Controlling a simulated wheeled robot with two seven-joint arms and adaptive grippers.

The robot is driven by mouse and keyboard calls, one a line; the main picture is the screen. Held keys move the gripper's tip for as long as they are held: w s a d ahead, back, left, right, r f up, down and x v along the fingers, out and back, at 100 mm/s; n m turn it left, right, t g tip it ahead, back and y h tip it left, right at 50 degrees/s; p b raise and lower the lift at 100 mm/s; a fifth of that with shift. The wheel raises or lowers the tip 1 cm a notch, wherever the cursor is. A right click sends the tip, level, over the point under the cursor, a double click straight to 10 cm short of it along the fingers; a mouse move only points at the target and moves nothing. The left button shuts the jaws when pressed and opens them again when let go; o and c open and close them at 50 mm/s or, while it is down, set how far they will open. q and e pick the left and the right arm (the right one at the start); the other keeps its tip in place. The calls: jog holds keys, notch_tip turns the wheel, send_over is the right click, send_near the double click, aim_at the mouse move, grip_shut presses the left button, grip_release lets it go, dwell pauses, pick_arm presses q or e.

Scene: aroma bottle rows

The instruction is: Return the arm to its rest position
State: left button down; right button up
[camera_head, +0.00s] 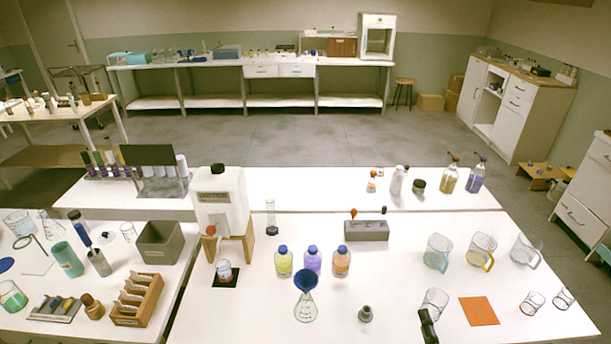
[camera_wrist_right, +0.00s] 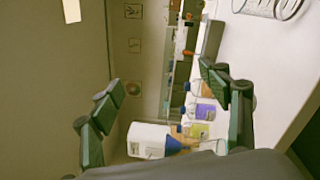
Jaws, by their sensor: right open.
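My right gripper (camera_head: 428,326) shows as a small dark part at the bottom edge of the head view, in front of a clear beaker (camera_head: 436,299). In the right wrist view my right gripper (camera_wrist_right: 162,100) has its two green-black fingers wide apart, with nothing held between them. Three blue-capped bottles, yellow (camera_head: 284,263), purple (camera_head: 312,260) and orange (camera_head: 341,263), stand upright in a row on the white table, apart from the gripper. The purple bottle (camera_wrist_right: 204,111) also shows in the tilted wrist view, partly behind a finger. My left gripper is not seen.
A funnel-topped flask (camera_head: 305,303) stands before the bottles. A grey block (camera_head: 366,230) lies behind them. Several beakers, including one with a yellow handle (camera_head: 481,250), stand at the right. An orange mat (camera_head: 479,311) lies near the front. A white dispenser (camera_head: 221,200) stands at the left.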

jog(key=s+d+f+m+g+h, duration=0.3)
jog(key=s+d+f+m+g, duration=0.25)
jog(key=f+m, duration=0.3)
jog(key=s+d+f+m+g+h, duration=0.2)
jog(key=s+d+f+m+g, duration=0.35)
jog(key=f, duration=0.45)
jog(key=s+a+f+m+g+y, duration=0.2)
jog(key=s+a+f+m+g, duration=0.15)
jog(key=s+f, duration=0.35)
jog(key=s+a+f+m+g+y, duration=0.25)
jog(key=s+f+m, duration=0.2)
jog(key=s, duration=0.35)
jog(key=s+a+f+p, duration=0.1)
jog(key=s+f, duration=0.1)
jog(key=f, duration=1.2)
jog(key=s+f+p, duration=0.1)
jog(key=s+f, duration=0.1)
jog(key=f, duration=1.1)
jog(key=s+f, duration=0.7)
jog(key=s, duration=0.2)
jog(key=s+f+n+g, duration=0.1)
jog(key=s+f, duration=0.7)
jog(key=s, duration=0.2)
jog(key=shift+s+a+g+p, duration=0.2)
jog(key=shift+a+g+p, duration=0.1)
jog(key=shift+p, duration=0.15)
